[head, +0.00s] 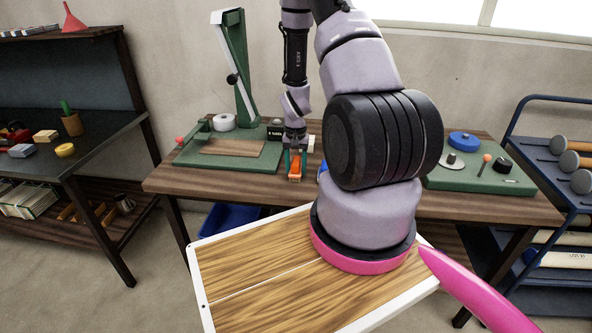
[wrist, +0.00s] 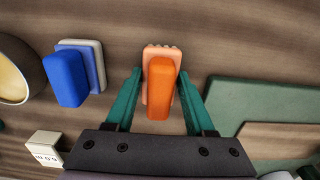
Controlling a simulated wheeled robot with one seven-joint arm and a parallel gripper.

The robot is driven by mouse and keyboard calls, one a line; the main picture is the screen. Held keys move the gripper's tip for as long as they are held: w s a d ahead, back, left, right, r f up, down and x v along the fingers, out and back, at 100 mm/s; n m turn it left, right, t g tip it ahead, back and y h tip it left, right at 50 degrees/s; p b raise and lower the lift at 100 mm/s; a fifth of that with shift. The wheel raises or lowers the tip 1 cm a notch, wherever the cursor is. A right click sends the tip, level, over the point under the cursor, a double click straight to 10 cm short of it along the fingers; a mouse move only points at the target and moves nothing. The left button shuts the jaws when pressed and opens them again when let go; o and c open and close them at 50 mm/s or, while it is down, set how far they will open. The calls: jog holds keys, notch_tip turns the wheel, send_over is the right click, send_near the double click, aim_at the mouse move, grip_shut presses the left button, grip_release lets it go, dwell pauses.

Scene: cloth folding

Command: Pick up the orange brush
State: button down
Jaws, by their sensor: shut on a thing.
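The orange brush (wrist: 161,88) is an orange block with a paler bristle side, between the two green fingers of my gripper (wrist: 160,82) in the wrist view. My gripper is shut on it. In the head view the brush (head: 295,171) shows below my gripper (head: 295,163), at the middle of the wooden workbench. Whether the brush touches the bench top is hard to tell.
A blue block on a pale pad (wrist: 72,75), a round bowl-like thing (wrist: 14,75) and a small white box (wrist: 46,148) lie left of the brush in the wrist view. A green board (wrist: 265,100) lies right. The workbench (head: 160,184) has a green press stand (head: 246,75).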

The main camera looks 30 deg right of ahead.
aim_at(296, 161)
notch_tip(296, 161, up, 10)
jog(key=shift+r, duration=0.1)
dwell(0.5)
